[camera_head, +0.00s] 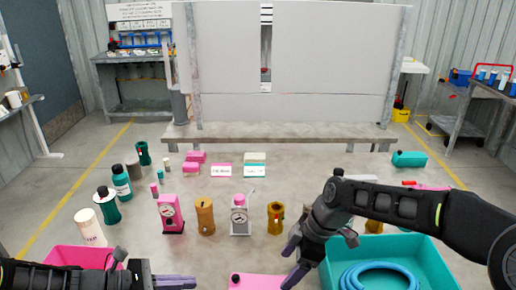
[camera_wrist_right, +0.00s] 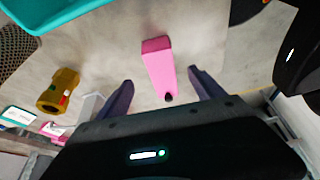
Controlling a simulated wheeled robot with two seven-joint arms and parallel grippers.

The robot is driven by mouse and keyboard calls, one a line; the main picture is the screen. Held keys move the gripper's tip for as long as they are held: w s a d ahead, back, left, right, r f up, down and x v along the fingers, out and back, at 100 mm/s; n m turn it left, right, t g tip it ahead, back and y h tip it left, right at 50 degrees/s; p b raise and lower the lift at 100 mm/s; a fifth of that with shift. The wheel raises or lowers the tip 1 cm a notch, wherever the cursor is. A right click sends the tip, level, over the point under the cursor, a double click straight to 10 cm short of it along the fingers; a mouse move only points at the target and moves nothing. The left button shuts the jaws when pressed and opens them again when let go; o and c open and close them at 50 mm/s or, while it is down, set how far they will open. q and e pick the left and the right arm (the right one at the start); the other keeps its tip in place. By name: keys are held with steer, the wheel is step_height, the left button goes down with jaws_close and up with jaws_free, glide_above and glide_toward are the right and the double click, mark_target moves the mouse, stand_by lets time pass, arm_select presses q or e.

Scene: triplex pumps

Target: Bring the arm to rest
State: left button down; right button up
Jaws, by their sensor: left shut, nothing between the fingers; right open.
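My right gripper (camera_head: 288,264) reaches down from the right in the head view, with its fingers spread. In the right wrist view its open fingertips (camera_wrist_right: 161,76) stand on either side of a pink wedge-shaped piece (camera_wrist_right: 158,62) with a dark knob. The same pink piece (camera_head: 258,282) shows at the bottom edge of the head view. It lies on the table and the gripper does not grip it. My left gripper (camera_head: 178,282) is shut and empty at the bottom left, beside the pink bin. Its arm is mostly cut off by the frame.
A teal bin (camera_head: 425,250) with a coiled blue hose (camera_head: 375,277) lies under my right forearm. A pink bin (camera_head: 75,256) is at left. Pink (camera_head: 171,214), brown (camera_head: 205,216) and white (camera_head: 240,215) pump units stand mid-table. Bottles (camera_head: 107,206) stand at left.

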steer(key=shift+d+r, duration=0.2)
steer(key=shift+r, duration=0.4)
steer(key=shift+r, duration=0.1)
